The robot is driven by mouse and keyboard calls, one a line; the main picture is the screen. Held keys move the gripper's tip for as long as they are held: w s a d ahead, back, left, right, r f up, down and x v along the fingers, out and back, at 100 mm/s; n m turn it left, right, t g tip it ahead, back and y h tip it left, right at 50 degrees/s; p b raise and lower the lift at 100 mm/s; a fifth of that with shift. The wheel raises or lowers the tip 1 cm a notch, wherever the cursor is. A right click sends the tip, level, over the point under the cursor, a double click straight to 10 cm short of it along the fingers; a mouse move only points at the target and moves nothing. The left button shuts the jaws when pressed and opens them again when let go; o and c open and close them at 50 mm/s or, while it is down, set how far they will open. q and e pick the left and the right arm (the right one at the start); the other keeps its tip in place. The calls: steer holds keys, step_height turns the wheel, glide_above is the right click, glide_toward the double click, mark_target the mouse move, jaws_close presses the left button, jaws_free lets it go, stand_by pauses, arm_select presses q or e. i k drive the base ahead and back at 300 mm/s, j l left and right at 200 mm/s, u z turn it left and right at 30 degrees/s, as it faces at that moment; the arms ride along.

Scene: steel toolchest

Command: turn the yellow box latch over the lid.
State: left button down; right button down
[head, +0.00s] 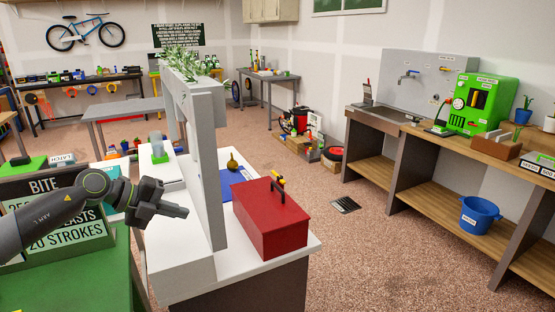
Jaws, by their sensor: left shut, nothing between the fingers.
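A red steel box (270,219) with a closed-looking lid stands on the white counter, right of the grey upright frame. A small yellow latch (281,180) shows at the back of its lid, next to a dark handle-like part; its exact angle is too small to tell. My left gripper (186,211) is shut and empty. It is left of the grey frame in the picture, apart from the box and the latch. My right gripper is not in view.
The grey frame (207,150) with a plant on top rises between my left gripper and the red box. A blue mat (229,182) with a small brownish round object (233,163) lies behind the box. A green-topped bench with a sign (50,213) is at left.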

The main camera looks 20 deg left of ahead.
mark_target(279, 178)
steer(key=i+j, duration=0.1)
steer(key=i, duration=1)
